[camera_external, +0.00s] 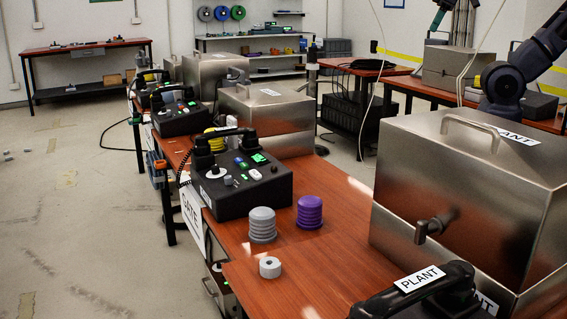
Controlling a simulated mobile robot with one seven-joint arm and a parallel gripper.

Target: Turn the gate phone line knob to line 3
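The gate phone (262,192) is a black box with a sloped top on the wooden bench, left of centre. A white sign reading GATE (191,216) hangs at the bench edge beside it. The line marks are too small to read. Dark arm links show at the upper right, far from the phone. I cannot make out my gripper's fingers.
A grey ribbed cylinder (262,225), a purple one (309,212) and a small grey ring (270,267) stand in front of the phone. A large metal PLANT box (460,205) fills the right. A PLANT handset (425,290) is at the front. Another phone (182,120) stands behind.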

